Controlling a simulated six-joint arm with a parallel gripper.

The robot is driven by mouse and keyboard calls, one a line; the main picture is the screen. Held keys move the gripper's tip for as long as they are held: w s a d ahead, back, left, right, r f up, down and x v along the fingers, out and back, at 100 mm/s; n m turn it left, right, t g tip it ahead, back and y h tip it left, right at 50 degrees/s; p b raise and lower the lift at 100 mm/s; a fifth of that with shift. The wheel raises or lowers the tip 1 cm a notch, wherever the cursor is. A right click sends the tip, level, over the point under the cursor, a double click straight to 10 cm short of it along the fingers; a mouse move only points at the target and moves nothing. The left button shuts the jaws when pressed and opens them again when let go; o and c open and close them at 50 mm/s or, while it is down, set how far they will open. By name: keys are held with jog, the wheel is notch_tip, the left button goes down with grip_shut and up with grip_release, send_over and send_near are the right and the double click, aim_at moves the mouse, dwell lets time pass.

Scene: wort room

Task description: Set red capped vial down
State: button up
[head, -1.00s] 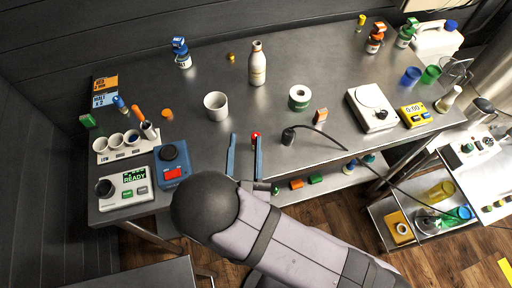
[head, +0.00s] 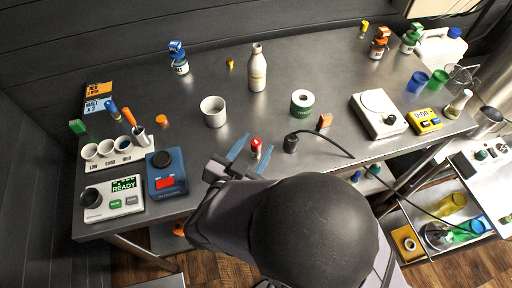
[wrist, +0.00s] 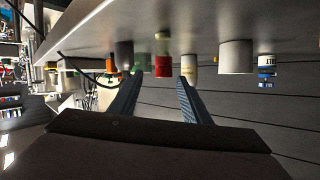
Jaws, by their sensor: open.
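The red capped vial (head: 256,148) stands upright on the steel bench near its front edge. In the wrist view, which shows the bench upside down, the vial (wrist: 163,66) hangs from the bench surface with its red cap lowest. My gripper (head: 259,142) is open, with one blue finger on each side of the vial and a visible gap to each. In the wrist view my gripper (wrist: 161,76) also has its fingertips apart, with the vial between or just beyond them; the exact depth is hard to tell.
A dark cylinder with a cable (head: 291,143) stands close right of the vial, and an orange block (head: 325,121) beyond it. A blue device (head: 167,172) is to the left.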

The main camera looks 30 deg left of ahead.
jog(key=shift+s+a+f+n+g, duration=0.2)
jog(key=shift+s+f+n+g, duration=0.1)
jog(key=shift+f+n, duration=0.4)
jog(key=shift+r+n, duration=0.15)
jog(key=shift+n, duration=0.25)
jog(key=shift+w, duration=0.1)
jog(key=shift+p+x, duration=0.65)
jog(key=shift+x, duration=3)
jog(key=shift+a, duration=0.1)
grip_shut()
